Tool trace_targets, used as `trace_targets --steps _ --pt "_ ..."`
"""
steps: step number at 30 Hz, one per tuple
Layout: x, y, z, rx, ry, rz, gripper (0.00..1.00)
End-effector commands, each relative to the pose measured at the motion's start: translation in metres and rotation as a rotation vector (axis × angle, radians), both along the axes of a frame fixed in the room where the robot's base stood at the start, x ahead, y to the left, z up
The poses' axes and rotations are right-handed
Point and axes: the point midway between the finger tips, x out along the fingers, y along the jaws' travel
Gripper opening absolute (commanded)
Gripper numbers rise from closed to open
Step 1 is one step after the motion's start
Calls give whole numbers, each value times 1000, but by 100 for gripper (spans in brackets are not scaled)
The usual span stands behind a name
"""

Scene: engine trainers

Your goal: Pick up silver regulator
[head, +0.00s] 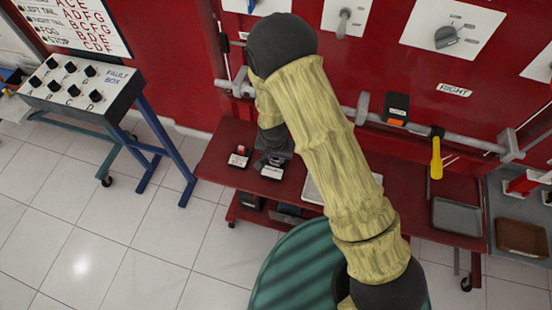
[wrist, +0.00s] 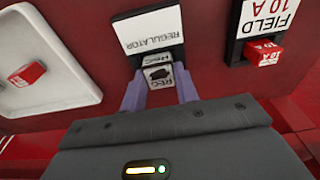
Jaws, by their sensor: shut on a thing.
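In the head view my gripper (head: 273,155) is low over the red bench, by the regulator label (head: 271,172). My gripper hides the regulator there.
Beside it is a "FIELD 10 A" holder (wrist: 263,30) with a red fuse (wrist: 264,53). On the other side is a white tray (wrist: 52,85) with a red fuse. The red bench (head: 212,162) stands under a railed red panel. A fault box (head: 75,80) stands at left.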

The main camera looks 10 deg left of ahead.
Motion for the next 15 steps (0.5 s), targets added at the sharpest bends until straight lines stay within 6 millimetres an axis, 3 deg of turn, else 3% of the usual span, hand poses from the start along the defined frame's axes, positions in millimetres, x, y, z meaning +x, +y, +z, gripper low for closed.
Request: trace_targets --steps 8,15 --pt "0 0 3 1 -1 0 7" --pt "1 1 28 3 -3 0 7"
